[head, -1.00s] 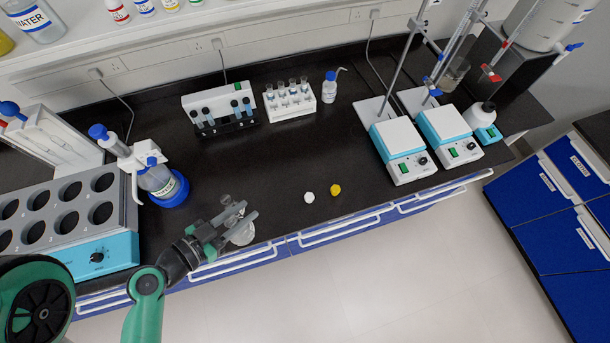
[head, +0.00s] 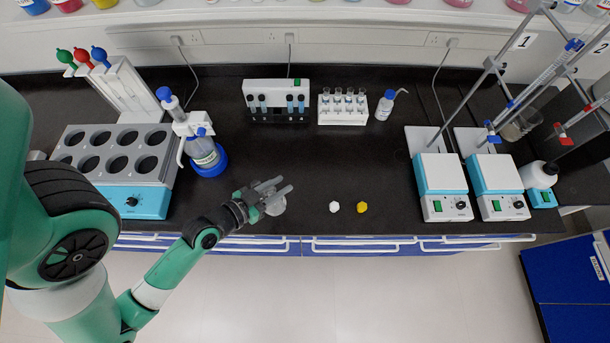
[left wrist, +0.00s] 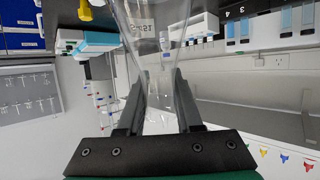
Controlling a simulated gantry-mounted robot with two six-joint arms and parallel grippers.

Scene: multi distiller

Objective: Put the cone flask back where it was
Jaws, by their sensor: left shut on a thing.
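The clear glass cone flask (head: 277,207) is at the front of the black bench, left of a small white piece (head: 334,207) and a yellow piece (head: 362,207). My left gripper (head: 274,194) is over it and shut on it. In the left wrist view, the flask (left wrist: 160,75) is between my two fingers (left wrist: 160,103), with printed markings on the glass. Its far part runs out of that view. I cannot tell whether its base touches the bench. My right gripper is not in view.
A grey rack with round holes and a blue front (head: 110,140) and a blue-based dispenser bottle (head: 207,155) stand to the left. A tube rack (head: 342,116) is at the back. Two hotplates (head: 447,205) with stands are on the right. The bench middle is clear.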

